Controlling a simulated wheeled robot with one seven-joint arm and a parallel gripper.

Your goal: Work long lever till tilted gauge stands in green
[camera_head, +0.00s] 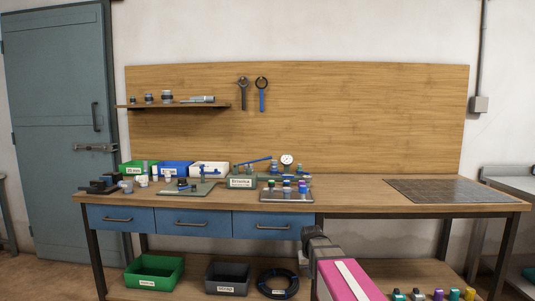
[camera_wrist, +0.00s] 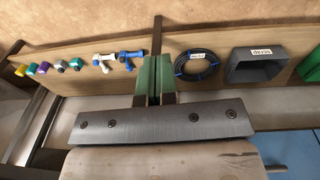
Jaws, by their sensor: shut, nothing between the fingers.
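A round white gauge (camera_head: 287,160) stands at the back of the workbench, right of centre. Its needle, green band and tilt are too small to make out. A long blue lever (camera_head: 254,162) slopes up to the right above a grey-green box with a label (camera_head: 242,181), left of the gauge. My gripper shows in the wrist view (camera_wrist: 154,82) with its green-padded fingers shut and empty. It points toward the lower shelf, well away from the lever and gauge. In the head view my arm is low, in front of the bench; the fingertips cannot be made out there.
A tray of coloured fittings (camera_head: 287,196) stands in front of the gauge. A plate with a smaller blue-handled fitting (camera_head: 187,189) lies to the left.

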